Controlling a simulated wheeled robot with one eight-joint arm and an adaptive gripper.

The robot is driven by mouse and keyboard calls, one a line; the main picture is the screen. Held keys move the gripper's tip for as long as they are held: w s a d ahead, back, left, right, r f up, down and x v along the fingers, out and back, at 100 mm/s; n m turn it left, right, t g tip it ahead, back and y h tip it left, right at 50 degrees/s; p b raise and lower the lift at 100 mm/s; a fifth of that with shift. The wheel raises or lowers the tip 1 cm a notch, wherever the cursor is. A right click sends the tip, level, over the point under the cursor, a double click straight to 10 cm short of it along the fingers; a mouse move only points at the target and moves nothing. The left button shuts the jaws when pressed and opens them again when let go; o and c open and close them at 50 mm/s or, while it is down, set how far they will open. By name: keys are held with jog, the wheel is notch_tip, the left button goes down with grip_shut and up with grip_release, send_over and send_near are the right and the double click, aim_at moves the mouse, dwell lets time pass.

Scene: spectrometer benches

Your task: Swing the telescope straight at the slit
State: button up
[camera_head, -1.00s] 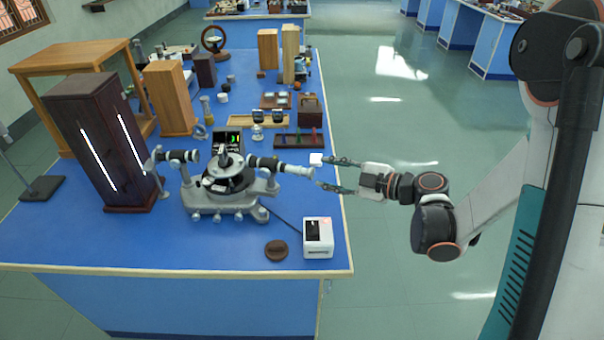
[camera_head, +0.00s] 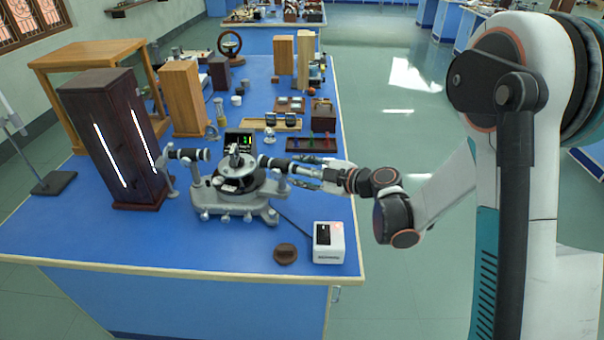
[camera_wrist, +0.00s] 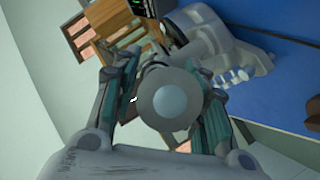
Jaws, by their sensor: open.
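The spectrometer (camera_head: 238,190) stands on the blue bench, with a grey base and a dark round table in its middle. Its telescope (camera_head: 275,163) is the tube pointing right, toward my arm. The collimator (camera_head: 188,154) points left, its outer end beside the dark lamp box (camera_head: 115,140) with bright vertical slots. My gripper (camera_head: 308,172) is at the telescope's outer end. In the wrist view the round eyepiece end (camera_wrist: 170,100) sits between my two open fingers (camera_wrist: 165,108). I cannot tell whether either finger touches it. The slit itself is too small to make out.
A white box (camera_head: 328,243) and a brown disc (camera_head: 285,254) lie near the front edge. A rack with coloured pieces (camera_head: 313,144) is behind the telescope. Wooden blocks stand further back.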

jog(key=shift+w+a, duration=0.1)
jog(key=shift+a, duration=0.05)
grip_shut()
jog(key=w+d+n+g+y, duration=0.1)
jog(key=w+n+g+y, duration=0.1)
jog(key=w, duration=0.4)
jog(key=shift+w+d+n+g, duration=0.15)
jog(key=shift+w+n+g, duration=0.05)
jog(key=shift+n+g, duration=0.7)
grip_release()
